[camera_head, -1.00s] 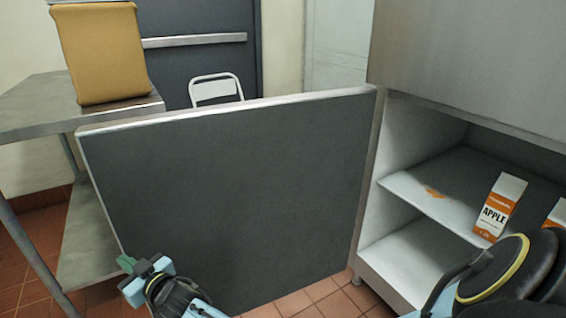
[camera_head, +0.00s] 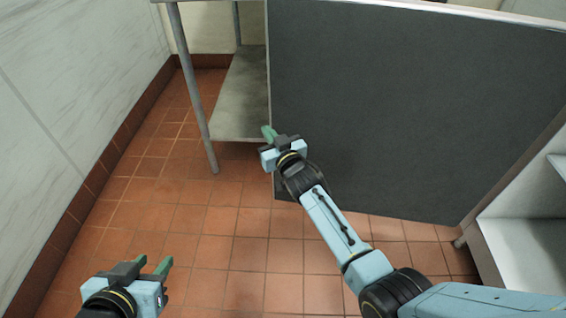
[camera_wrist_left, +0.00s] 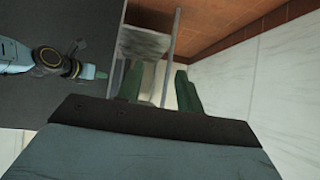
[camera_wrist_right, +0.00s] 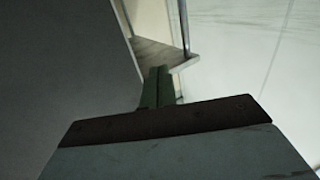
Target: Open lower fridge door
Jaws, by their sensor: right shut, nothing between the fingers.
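In the right wrist view the door panel (camera_wrist_right: 60,90) fills the left side beside the closed fingers (camera_wrist_right: 157,88). My left gripper (camera_head: 154,264) is open and empty over the floor at the lower left. Its parted fingers (camera_wrist_left: 157,88) show in the left wrist view.
A metal table (camera_head: 240,95) with a lower shelf stands behind the door's free edge. A pale wall (camera_head: 70,110) runs along the left. The tiled floor (camera_head: 215,240) between wall and door is clear.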

